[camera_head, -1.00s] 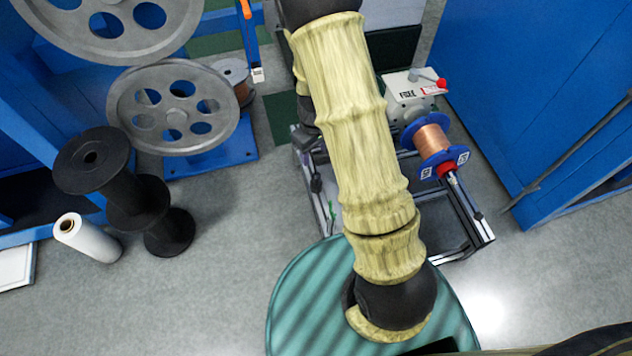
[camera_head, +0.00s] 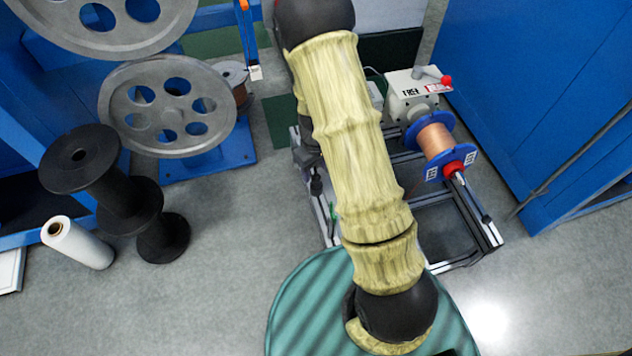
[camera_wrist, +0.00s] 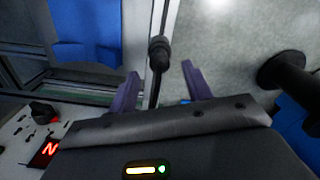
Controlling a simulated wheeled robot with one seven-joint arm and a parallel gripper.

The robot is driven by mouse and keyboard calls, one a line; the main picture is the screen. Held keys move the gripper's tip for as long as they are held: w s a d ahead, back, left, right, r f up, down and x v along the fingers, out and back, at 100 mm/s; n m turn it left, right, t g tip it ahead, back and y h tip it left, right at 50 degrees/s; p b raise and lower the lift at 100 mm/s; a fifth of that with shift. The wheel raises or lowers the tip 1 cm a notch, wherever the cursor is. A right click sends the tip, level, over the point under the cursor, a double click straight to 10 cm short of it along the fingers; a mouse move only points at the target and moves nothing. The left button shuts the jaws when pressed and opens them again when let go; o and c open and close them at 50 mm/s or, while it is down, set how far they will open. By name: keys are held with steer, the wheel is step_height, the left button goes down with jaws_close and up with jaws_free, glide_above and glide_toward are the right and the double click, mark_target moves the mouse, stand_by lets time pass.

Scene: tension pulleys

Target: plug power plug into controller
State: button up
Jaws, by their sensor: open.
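In the wrist view, my gripper (camera_wrist: 161,70) shows two purple fingers spread apart. A black plug-like part (camera_wrist: 159,52) with a thin dark stem or cable lies between the fingertips, apart from the right finger; whether it touches the left one I cannot tell. It looks like the power plug. A light panel with a black knob and a red lit display (camera_wrist: 46,152), apparently the controller, is at the lower left of the wrist view. In the head view, my arm hides my gripper, and I cannot make out the plug for certain.
A metal-framed rig with a copper wire spool (camera_head: 436,142) and a grey crank box (camera_head: 412,92) stands behind my arm. A blue cabinet (camera_head: 540,90) is at right. Black spools (camera_head: 125,200), a white roll (camera_head: 78,243) and grey pulley wheels (camera_head: 165,105) are at left. Floor between is clear.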

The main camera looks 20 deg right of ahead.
mark_target(316, 176)
steer(key=f+b, duration=0.1)
steer(key=f, duration=0.1)
steer(key=f+b, duration=0.1)
steer(key=f, duration=0.1)
steer(key=shift+s, duration=0.2)
steer(key=shift+r, duration=0.1)
steer(key=shift+c, duration=0.2)
steer(key=c, duration=1)
